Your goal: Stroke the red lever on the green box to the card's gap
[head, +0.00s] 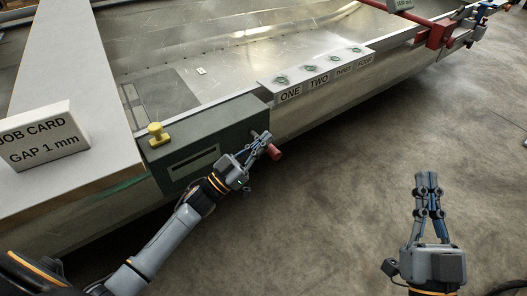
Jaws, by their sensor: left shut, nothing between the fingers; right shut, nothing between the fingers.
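The green box (222,128) sits on the hull's near edge, with a yellow knob (158,134) on its left top and a dark slot with a light strip (194,162) on its front. The red lever (274,152) sticks out at the box's right front. My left gripper (263,139) is shut at the lever, its fingertips beside or just above it; I cannot tell whether they touch. The white job card (43,137) reads "JOB CARD GAP 1 mm" and stands on the grey bench at left. My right gripper (427,180) is shut and empty over the floor.
A pale block labelled ONE, TWO, THREE, FOUR (316,74) lies along the hull edge right of the box. A red clamp-like fixture (435,33) is at the upper right. The concrete floor (340,210) at right is clear.

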